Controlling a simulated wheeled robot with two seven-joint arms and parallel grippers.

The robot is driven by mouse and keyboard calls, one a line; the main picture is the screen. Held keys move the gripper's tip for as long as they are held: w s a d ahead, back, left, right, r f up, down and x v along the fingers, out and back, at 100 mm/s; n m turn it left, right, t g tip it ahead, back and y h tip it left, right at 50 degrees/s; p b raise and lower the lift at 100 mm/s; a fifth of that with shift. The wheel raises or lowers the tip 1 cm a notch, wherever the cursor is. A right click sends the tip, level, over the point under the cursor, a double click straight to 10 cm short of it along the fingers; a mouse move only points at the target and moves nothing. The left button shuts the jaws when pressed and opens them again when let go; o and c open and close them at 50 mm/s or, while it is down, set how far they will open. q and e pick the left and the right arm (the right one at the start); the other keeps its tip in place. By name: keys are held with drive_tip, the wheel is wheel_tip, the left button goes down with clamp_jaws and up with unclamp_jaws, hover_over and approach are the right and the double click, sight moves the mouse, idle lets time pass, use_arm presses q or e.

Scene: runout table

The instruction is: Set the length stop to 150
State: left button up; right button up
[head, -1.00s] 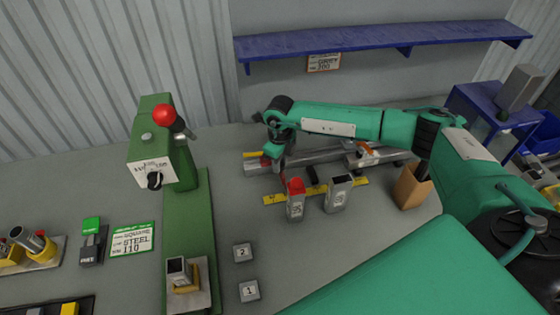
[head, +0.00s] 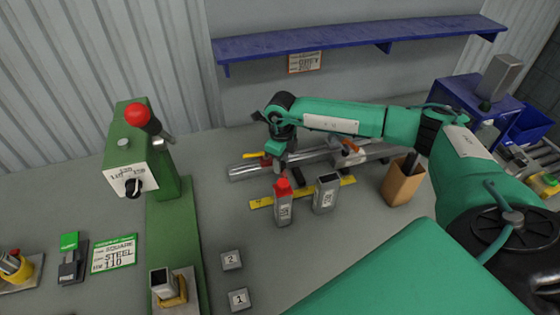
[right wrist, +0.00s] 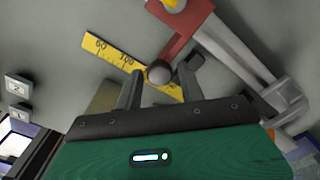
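The length stop shows as a red block (right wrist: 187,32) with a yellow end piece (right wrist: 173,4) in the right wrist view. Its grey ball knob (right wrist: 160,73) lies between the fingertips of my right gripper (right wrist: 160,82), with a narrow gap on each side, so the fingers look open around it. The yellow scale (right wrist: 112,54) shows 50 and 100; the knob and a finger cover the part past 100. In the head view my right gripper (head: 280,158) is at the rail's left part, beside the yellow piece (head: 256,155). My left gripper is out of view.
The metal rail (head: 244,172) runs left to right. A red-topped block (head: 283,208) and a grey block (head: 325,195) stand in front of it by the scale (head: 262,202). A brown holder (head: 403,182) is at right. A green press (head: 177,235) stands left.

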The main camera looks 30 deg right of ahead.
drive_tip(key=shift+o, duration=0.7)
drive_tip(key=shift+r, duration=0.25)
wheel_tip(320, 180, up, 13)
drive_tip(key=b, duration=0.4)
drive_tip(key=shift+r, duration=0.15)
